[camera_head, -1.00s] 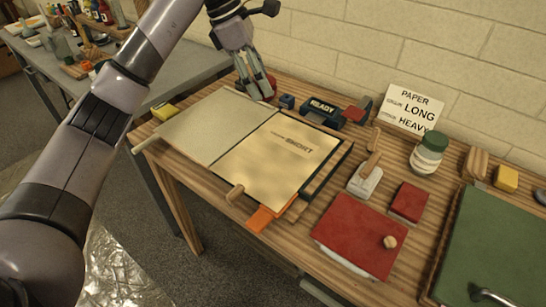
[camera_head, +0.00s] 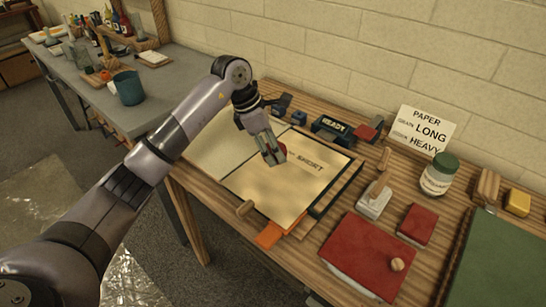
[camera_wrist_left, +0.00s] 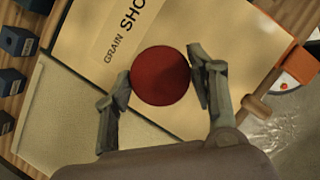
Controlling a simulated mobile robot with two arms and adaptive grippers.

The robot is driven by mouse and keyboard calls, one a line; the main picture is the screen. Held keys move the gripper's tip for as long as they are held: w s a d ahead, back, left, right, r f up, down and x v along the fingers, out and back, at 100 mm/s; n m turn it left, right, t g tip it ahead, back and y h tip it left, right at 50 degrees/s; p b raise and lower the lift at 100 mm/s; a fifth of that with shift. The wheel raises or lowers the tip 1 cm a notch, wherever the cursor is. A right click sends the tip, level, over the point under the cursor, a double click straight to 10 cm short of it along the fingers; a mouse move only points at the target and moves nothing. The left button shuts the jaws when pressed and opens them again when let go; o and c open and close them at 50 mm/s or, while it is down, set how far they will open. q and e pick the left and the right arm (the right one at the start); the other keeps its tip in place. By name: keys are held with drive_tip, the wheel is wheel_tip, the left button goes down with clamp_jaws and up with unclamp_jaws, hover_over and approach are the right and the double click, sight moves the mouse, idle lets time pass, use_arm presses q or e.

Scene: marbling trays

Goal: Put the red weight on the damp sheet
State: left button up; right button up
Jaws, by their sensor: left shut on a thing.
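The red weight (camera_head: 270,158) is round and sits between the fingers of my left gripper (camera_head: 272,151), which is shut on it. In the left wrist view the weight (camera_wrist_left: 160,76) shows its round red top, with a finger of the gripper (camera_wrist_left: 160,88) on each side. The cream sheet (camera_head: 272,196), marked SHORT, lies on the wooden table below the weight, and also shows in the wrist view (camera_wrist_left: 218,30). The weight is over the sheet's left part; I cannot tell whether it touches. My right gripper is not in view.
A pale board (camera_head: 215,145) adjoins the sheet on the left. A READY block (camera_head: 333,129) and small blue blocks stand behind. An orange tab (camera_head: 269,236) is in front.

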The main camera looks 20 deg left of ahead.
use_arm(q)
wheel_tip(320, 180, down, 4)
drive_tip(key=shift+r+p, duration=0.1)
drive_tip(key=shift+p, duration=0.2)
drive_tip(key=shift+f, duration=0.2)
drive_tip(key=o, duration=1.6)
drive_tip(key=shift+f, duration=0.15)
drive_tip(key=shift+r, duration=0.3)
drive_tip(key=b+v, duration=0.2)
drive_tip(key=v, duration=0.9)
drive_tip(key=shift+s+a+r, duration=0.1)
drive_tip(key=shift+r, duration=0.25)
